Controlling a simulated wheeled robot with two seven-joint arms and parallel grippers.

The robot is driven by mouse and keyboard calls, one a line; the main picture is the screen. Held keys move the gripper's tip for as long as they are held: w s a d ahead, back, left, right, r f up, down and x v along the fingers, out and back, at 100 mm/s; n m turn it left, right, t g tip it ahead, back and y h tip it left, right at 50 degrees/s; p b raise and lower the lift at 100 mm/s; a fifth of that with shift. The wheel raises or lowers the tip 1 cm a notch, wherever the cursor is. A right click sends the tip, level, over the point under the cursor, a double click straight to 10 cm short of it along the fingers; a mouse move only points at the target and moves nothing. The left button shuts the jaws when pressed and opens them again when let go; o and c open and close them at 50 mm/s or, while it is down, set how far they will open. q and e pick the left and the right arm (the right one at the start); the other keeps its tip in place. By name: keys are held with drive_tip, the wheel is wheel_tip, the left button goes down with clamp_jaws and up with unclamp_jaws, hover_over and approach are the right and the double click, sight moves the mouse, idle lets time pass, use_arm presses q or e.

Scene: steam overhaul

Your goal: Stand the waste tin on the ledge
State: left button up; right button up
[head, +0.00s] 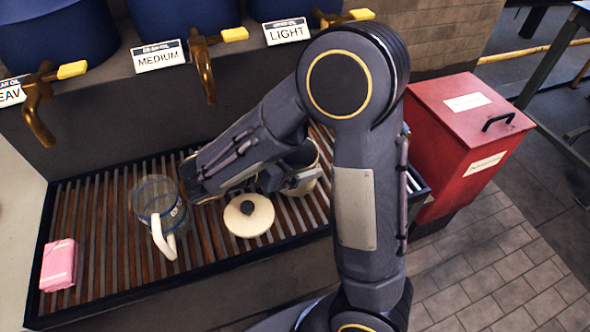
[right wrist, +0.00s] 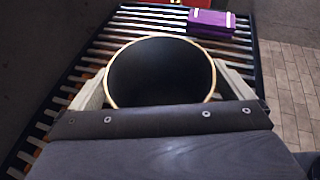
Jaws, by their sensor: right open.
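An open round tin (head: 312,166) with a pale rim and a dark inside stands on the slatted rack, partly hidden by my right arm in the head view. I take it to be the waste tin. In the right wrist view the tin (right wrist: 160,72) sits upright between the two pale fingers. My right gripper (head: 290,181) is open around it, one finger on each side; I cannot tell whether they touch it. It also shows in the right wrist view (right wrist: 163,92). My left gripper is not in view. I cannot make out which surface is the ledge.
A cream lid (head: 249,216) with a black knob and a clear jug (head: 160,207) are on the slatted rack (head: 110,268). A pink packet (head: 58,265) lies at left. Brass taps (head: 203,70) overhang behind. A red bin (head: 462,140) stands right; a purple box (right wrist: 211,22) lies beyond the tin.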

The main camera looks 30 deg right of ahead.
drive_tip(key=shift+d+f, duration=0.1)
drive_tip(key=shift+d, duration=0.15)
drive_tip(key=c, duration=1)
